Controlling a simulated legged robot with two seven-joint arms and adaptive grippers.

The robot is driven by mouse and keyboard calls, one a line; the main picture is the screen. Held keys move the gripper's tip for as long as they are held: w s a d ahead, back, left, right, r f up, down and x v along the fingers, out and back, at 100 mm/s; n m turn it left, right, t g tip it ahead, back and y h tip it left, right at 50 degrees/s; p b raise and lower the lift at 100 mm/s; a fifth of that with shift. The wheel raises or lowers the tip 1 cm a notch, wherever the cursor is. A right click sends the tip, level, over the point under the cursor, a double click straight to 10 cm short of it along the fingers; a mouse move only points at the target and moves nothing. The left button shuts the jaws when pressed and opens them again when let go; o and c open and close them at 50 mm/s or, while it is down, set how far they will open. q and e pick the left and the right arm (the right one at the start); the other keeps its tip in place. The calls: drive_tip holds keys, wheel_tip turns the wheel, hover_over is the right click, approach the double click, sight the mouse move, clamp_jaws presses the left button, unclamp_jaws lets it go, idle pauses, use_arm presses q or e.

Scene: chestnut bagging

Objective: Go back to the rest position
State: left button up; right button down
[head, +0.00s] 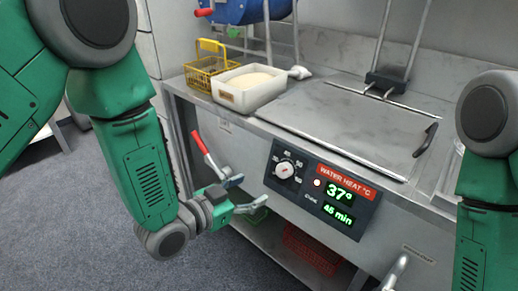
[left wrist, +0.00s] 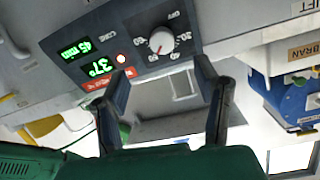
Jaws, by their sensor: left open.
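My left gripper (head: 245,194) is open and empty in front of the steel counter's front face, below the white bin. In the left wrist view its two dark fingers (left wrist: 168,95) stand apart with nothing between them. The control panel (head: 322,190) reads 37° and 45 min and has a round dial (head: 287,169); the panel also shows upside down in the left wrist view (left wrist: 125,50). My right arm (head: 487,190) hangs at the right edge of the head view. A grey piece at the bottom right may be part of my right gripper, but its fingers are not clear.
The steel counter (head: 310,118) has a closed lid with a dark handle (head: 426,140). A white bin (head: 249,87) with pale contents and a yellow basket (head: 206,68) stand at its left. A red lever (head: 201,143) juts out near my left gripper. A red crate (head: 312,250) sits below.

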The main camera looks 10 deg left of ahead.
use_arm(q)
drive_tip(key=s+a+f+n+g+y, duration=0.45)
drive_tip(key=s+a+f, duration=0.5)
drive_tip(key=f, duration=0.35)
drive_tip(key=s+a+f+n+g+y, duration=0.1)
drive_tip(key=s+a+f+g, duration=0.1)
drive_tip(key=s, duration=0.4)
drive_tip(key=s+a+f+n+g+y, duration=0.2)
drive_tip(key=s+a+f, duration=0.1)
drive_tip(key=s+a, duration=0.2)
drive_tip(key=s+a+f+n+g+y, duration=0.1)
drive_tip(key=s+a+f+g+y, duration=0.1)
drive_tip(key=s, duration=0.7)
drive_tip(key=shift+a+f+g, duration=0.3)
drive_tip(key=shift+a+g, duration=0.15)
drive_tip(key=shift+a, duration=0.65)
